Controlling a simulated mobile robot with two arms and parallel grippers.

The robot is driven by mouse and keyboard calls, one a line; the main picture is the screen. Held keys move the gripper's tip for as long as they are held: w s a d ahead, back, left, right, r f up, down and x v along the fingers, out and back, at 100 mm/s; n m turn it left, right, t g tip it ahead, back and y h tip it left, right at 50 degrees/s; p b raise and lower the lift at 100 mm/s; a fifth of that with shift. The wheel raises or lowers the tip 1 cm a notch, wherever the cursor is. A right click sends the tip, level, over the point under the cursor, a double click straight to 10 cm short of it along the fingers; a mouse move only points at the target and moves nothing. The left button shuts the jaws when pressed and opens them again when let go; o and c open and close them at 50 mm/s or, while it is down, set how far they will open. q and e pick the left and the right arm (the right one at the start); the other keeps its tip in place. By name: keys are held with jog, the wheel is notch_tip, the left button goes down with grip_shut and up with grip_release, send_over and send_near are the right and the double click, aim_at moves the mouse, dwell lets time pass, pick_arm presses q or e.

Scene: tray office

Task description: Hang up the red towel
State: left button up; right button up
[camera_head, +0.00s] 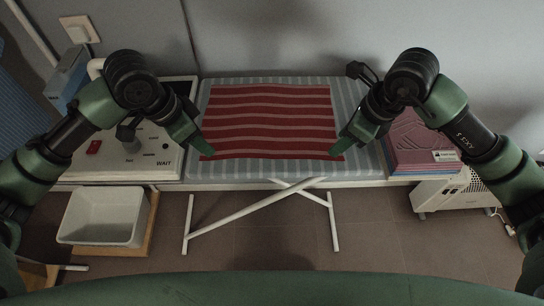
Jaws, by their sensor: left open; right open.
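The red towel (270,119), with pale stripes, lies spread flat on a striped, padded ironing board (358,165) in the middle of the head view. My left gripper (206,150) is open and empty at the towel's near left corner. My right gripper (336,151) is open and empty at the towel's near right corner. I cannot tell whether either fingertip touches the cloth. No rail or hook for hanging shows clearly.
A panel with buttons marked WAIT (164,163) stands left of the board. A white bin (100,217) sits below it. A grey wall closes the back.

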pick_arm(q)
jog(key=x, duration=0.2)
jog(key=a+x, duration=0.1)
jog(key=x, duration=0.1)
pick_arm(e)
jog(key=x, duration=0.2)
jog(key=d+x, duration=0.1)
jog(key=x, duration=0.1)
jog(key=shift+f, duration=0.1)
pick_arm(q)
jog(key=shift+f, duration=0.3)
pick_arm(e)
jog(key=shift+f, duration=0.2)
pick_arm(q)
jog(key=shift+s, duration=0.1)
pick_arm(e)
jog(key=shift+s, duration=0.1)
